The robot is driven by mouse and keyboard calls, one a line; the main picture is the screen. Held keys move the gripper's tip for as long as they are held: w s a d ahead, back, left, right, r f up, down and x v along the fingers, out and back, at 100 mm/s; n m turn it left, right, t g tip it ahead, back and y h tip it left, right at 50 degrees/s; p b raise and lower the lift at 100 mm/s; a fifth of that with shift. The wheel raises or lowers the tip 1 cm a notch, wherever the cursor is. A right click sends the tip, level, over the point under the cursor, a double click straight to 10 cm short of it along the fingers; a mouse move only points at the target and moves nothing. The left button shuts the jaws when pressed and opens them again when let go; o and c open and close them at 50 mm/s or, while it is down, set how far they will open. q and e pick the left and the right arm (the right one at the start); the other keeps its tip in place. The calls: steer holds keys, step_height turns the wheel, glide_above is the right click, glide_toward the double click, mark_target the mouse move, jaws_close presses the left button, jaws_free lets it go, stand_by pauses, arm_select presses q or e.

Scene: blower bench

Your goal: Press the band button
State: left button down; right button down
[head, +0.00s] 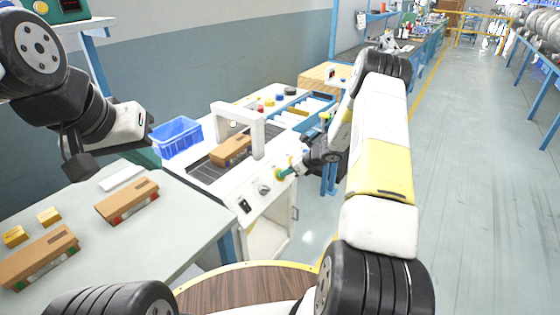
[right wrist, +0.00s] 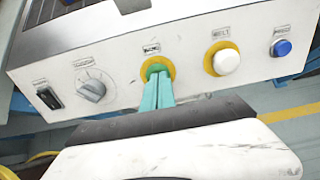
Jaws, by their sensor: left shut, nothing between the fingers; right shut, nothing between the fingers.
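The control panel (right wrist: 120,75) fills the top of the right wrist view. It carries a round button in a yellow ring (right wrist: 171,68), with a small label above it that looks like "BAND". My right gripper (right wrist: 157,80) is shut and empty, its teal fingertips in front of that button and hiding most of it. They look touching or very close; I cannot tell if the button is pushed in. In the head view the right gripper (head: 284,173) is at the panel's front face. My left gripper (head: 142,126) is above the left table, far from the panel, its fingertips unclear.
On the panel are a white button (right wrist: 227,62), blue button (right wrist: 283,47), knob (right wrist: 92,88) and black switch (right wrist: 48,97). A cardboard box (head: 230,151) sits under the machine's white arch (head: 257,135). A blue bin (head: 176,138) stands behind. Boxes (head: 127,202) lie on the left table.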

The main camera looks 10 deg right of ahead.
steer(key=shift+a+f, duration=0.25)
steer(key=shift+a, duration=0.2)
steer(key=v, duration=1.4)
steer(key=shift+d+r, duration=0.15)
steer(key=shift+d, duration=0.35)
steer(key=shift+w, duration=0.1)
steer(key=s+a+r+n+g, duration=0.1)
steer(key=s+a+r+n, duration=0.55)
steer(key=r, duration=0.45)
steer(key=s+a+r+n+g, duration=0.1)
steer(key=s+a+r+n, duration=0.4)
steer(key=s+r+n, duration=0.4)
steer(key=s+r+n+h, duration=0.1)
steer(key=s+r+n, duration=0.1)
steer(key=s+n, duration=0.2)
steer(key=s+r+n+t+h, duration=0.1)
steer(key=s+r+n, duration=0.2)
steer(key=s, duration=0.5)
steer(key=s+r+n+h, duration=0.2)
steer(key=s+n, duration=0.3)
steer(key=s, duration=0.1)
steer(key=shift+d+r+t, duration=0.35)
steer(key=shift+t, duration=0.05)
